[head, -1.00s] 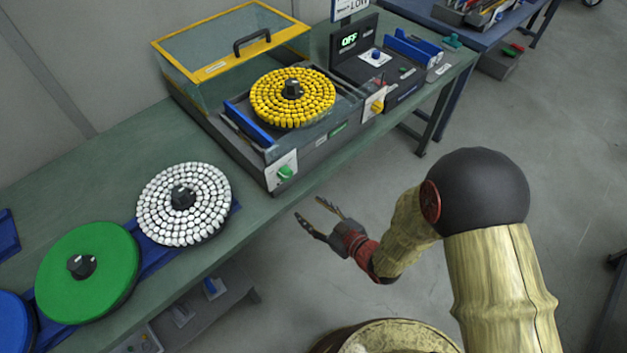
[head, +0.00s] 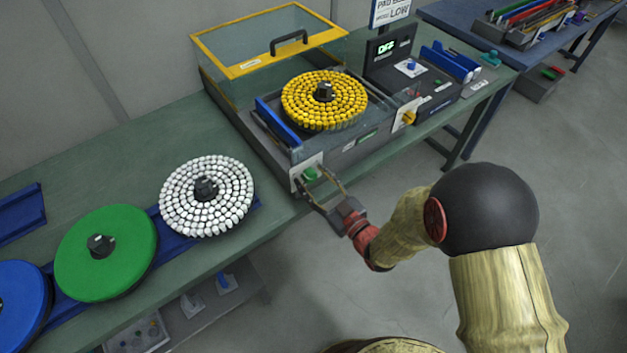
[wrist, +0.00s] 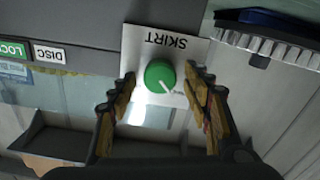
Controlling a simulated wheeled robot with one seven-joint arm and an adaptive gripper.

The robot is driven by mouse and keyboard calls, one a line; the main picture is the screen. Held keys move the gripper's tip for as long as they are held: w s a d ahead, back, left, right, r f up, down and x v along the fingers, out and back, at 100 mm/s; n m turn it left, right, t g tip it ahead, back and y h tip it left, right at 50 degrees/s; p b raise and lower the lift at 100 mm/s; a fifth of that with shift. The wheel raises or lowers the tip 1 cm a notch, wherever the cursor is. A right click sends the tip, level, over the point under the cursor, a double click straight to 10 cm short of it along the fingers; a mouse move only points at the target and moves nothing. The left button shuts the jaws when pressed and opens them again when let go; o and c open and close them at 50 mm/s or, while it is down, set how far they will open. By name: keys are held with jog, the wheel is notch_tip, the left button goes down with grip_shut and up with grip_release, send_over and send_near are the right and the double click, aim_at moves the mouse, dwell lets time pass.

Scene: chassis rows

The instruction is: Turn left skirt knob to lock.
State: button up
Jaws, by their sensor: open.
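The left skirt knob (head: 310,174) is green and sits on a white plate (head: 303,165) at the left end of the machine's front. In the wrist view the knob (wrist: 160,77) has a white pointer line aimed toward the lower right, and the plate reads SKIRT upside down. My gripper (head: 320,186) is open, its fingers either side of the knob. In the wrist view the gripper's fingertips (wrist: 161,78) stand left and right of the knob with a gap on both sides. Contact cannot be seen.
A yellow knob (head: 408,117) is on the right of the machine front. A disc of yellow pieces (head: 335,110) sits on the machine, beside the open yellow-framed cover (head: 235,70). A disc of white pieces (head: 225,200) and a green disc (head: 125,245) lie left on the bench.

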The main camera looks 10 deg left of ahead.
jog(key=shift+a, duration=0.1)
jog(key=shift+c, duration=1.1)
jog(key=c, duration=0.9)
jog(key=shift+c, duration=0.2)
